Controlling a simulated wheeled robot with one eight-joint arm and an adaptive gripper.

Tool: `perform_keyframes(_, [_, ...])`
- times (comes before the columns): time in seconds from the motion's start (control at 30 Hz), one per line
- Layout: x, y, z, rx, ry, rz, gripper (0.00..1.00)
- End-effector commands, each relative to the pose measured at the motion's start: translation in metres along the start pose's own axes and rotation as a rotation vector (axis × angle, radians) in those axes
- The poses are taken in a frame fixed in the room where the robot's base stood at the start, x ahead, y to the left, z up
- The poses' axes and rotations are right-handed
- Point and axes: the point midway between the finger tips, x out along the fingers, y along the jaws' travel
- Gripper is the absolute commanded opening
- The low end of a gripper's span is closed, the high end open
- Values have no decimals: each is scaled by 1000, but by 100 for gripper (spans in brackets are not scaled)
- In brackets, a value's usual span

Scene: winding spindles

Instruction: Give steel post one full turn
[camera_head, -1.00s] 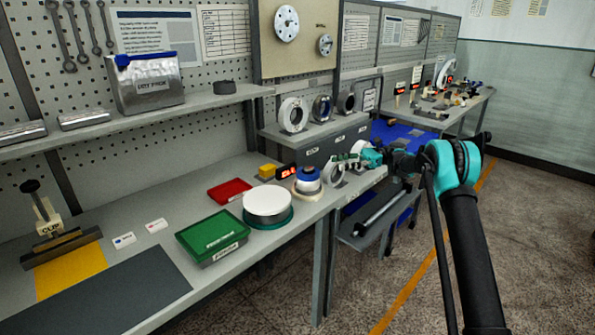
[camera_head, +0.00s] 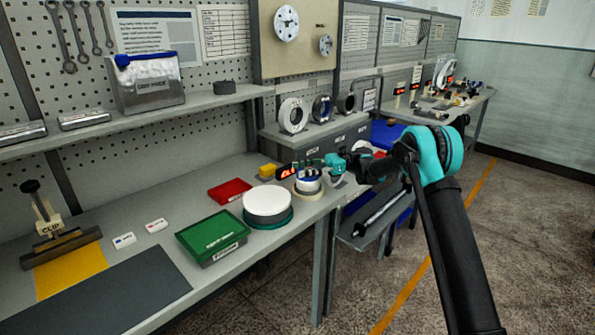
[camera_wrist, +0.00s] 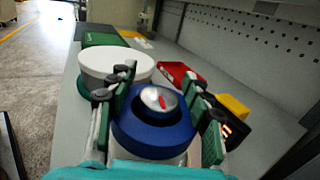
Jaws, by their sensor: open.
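The steel post (camera_wrist: 158,98) is a shiny rounded metal top with a red mark, set in the middle of a blue ring (camera_wrist: 150,142) in the wrist view. In the head view the blue ring (camera_head: 308,186) sits on a white base on the bench; the post is mostly hidden there by my gripper (camera_head: 306,165). In the wrist view my gripper (camera_wrist: 162,82) is open, one green-padded finger on each side of the post and over the ring. I see a gap between the fingers and the post. Whether they touch the ring is unclear.
A red-digit display (camera_head: 286,171) stands close behind the ring, beside a yellow block (camera_head: 268,170). A white round turntable (camera_head: 267,202) on a green base, a green box (camera_head: 212,238) and a red tray (camera_head: 230,191) are to the left. A shelf with rings (camera_head: 293,115) is behind.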

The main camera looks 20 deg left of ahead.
Motion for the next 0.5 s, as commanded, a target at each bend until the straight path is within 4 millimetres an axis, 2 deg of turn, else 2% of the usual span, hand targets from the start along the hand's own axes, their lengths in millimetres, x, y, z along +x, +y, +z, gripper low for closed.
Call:
perform_keyframes(0.2, [18,0,0,0,0,-1,50])
perform_keyframes(0.5, [20,0,0,0,0,-1,50])
